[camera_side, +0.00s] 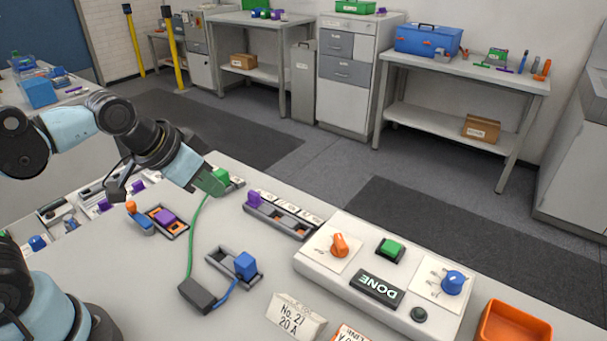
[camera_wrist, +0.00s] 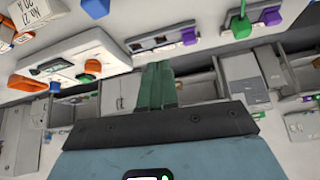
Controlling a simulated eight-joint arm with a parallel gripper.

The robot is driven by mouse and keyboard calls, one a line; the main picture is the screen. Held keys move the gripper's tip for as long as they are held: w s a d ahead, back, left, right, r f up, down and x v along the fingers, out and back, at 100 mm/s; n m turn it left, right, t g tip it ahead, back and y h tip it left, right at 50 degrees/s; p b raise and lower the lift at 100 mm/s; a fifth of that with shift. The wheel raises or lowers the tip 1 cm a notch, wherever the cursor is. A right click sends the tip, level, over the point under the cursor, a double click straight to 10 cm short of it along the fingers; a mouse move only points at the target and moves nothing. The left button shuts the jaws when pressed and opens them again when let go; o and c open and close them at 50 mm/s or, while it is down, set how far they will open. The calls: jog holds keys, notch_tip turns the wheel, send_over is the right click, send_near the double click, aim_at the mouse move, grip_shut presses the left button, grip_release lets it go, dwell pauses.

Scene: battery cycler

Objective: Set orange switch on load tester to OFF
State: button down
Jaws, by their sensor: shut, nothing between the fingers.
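The load tester (camera_side: 318,263) is a white box on the bench, right of centre in the side view. Its orange switch (camera_side: 339,246) is a knob at the box's left end; which marking it points to is too small to read. The orange switch also shows in the wrist view (camera_wrist: 93,67), on the tester (camera_wrist: 105,58) at the left. My gripper (camera_side: 214,186) is shut and empty, with green fingers, above the bench and well left of the tester. Its fingers show shut together in the wrist view (camera_wrist: 158,68).
The tester also carries a green button (camera_side: 390,249), a DONE plate (camera_side: 378,287) and a blue knob (camera_side: 453,282). An orange bin (camera_side: 513,326) stands to its right. A rack with a purple block (camera_side: 254,199) lies between my gripper and the tester. A blue block (camera_side: 245,265) stands nearer the front.

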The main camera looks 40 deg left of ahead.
aim_at(340, 245)
jog(key=w+d+r+m+g+h, duration=0.1)
jog(key=d+m, duration=0.5)
jog(key=d, duration=0.7)
jog(key=shift+w+m+g+h, duration=0.3)
jog(key=shift+w+g+h, duration=0.3)
jog(key=shift+g, duration=0.5)
jog(key=x, duration=1)
jog(key=shift+f, duration=0.1)
jog(key=shift+w+d, duration=0.8)
jog(key=shift+w, duration=0.1)
jog(key=shift+w+d, duration=0.45)
jog(key=shift+w, duration=0.15)
